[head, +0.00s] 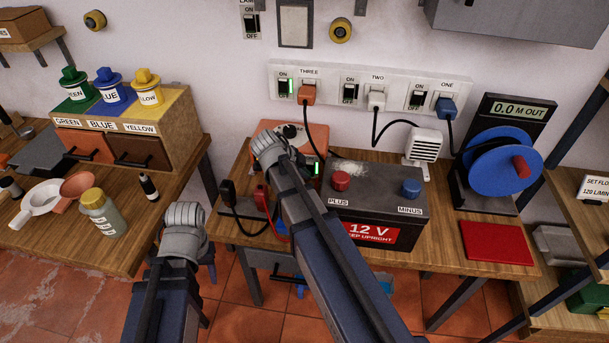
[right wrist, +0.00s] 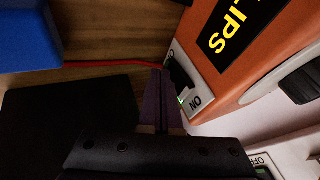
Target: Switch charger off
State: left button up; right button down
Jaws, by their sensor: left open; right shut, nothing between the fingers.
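The orange charger (head: 318,132) stands on the bench behind the 12 V battery (head: 375,205), partly hidden by my right arm. It also shows in the right wrist view (right wrist: 262,85) with yellow lettering. Its black rocker switch (right wrist: 179,82) sits on a white plate marked ON, with a green light lit at the ON end. My right gripper (right wrist: 160,85) is shut and empty, its fingertips close beside the switch; I cannot tell whether they touch it. In the head view my right gripper (head: 270,145) is over the charger's left side. My left gripper (head: 186,215) is open, left of the bench.
A wall strip (head: 330,85) holds several switches; the orange plug (head: 308,94) is in socket THREE, whose switch is lit green. A blue reel (head: 503,165) and red pad (head: 497,243) are at right.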

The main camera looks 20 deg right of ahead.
jog(key=shift+w+d+f+t+h+b, duration=0.15)
jog(key=shift+f+t+h+b, duration=0.4)
jog(key=shift+b, duration=0.7)
jog(key=shift+r+t+b, duration=0.15)
jog(key=shift+t+b, duration=0.3)
jog(key=shift+w, duration=0.1)
jog(key=shift+w+r, duration=0.1)
jog(key=shift+r, duration=0.05)
